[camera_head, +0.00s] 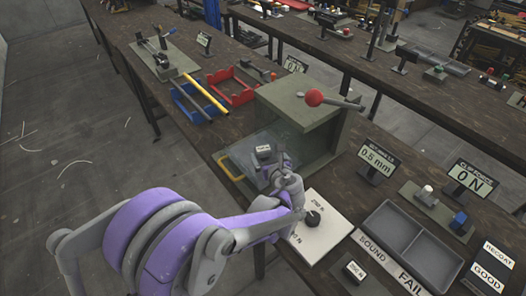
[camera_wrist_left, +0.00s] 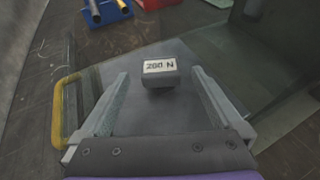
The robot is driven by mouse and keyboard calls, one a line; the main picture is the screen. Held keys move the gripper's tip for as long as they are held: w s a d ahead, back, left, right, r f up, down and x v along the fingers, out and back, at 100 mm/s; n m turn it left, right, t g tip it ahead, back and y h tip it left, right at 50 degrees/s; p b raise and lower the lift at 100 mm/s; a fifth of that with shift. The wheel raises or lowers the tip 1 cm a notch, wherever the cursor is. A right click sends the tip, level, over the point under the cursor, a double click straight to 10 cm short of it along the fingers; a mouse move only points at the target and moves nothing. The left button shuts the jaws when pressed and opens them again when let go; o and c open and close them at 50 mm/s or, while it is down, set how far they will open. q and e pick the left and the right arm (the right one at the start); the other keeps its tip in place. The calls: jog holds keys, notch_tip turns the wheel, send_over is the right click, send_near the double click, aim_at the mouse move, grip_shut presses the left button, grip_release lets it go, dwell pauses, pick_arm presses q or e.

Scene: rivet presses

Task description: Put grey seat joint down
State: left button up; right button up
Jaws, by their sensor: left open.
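The grey seat joint, a small dark grey block with a white "200 N" label (camera_head: 264,149), is at the press near its yellow handle. In the left wrist view the block (camera_wrist_left: 160,78) sits over a dark flat plate. My left gripper (camera_head: 272,167) is at the block, its fingers partly hidden by the wrist in the head view. In the left wrist view the gripper (camera_wrist_left: 159,75) is open, with one finger on each side of the block and visible gaps to both. The block's underside is hidden. My right gripper is not in view.
The grey press (camera_head: 310,118) with a red-knobbed lever and clear guard stands just beyond. A white board (camera_head: 318,240) with a black round piece lies nearer. Another labelled block (camera_head: 354,270) stands beside the grey two-part tray (camera_head: 425,228). Blue and red bins (camera_head: 232,88) stand behind.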

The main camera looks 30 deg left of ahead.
aim_at(263, 149)
pick_arm(q)
jog(key=x, duration=0.5)
jog(key=shift+c, duration=0.3)
jog(key=c, duration=1.3)
jog(key=shift+r, duration=0.15)
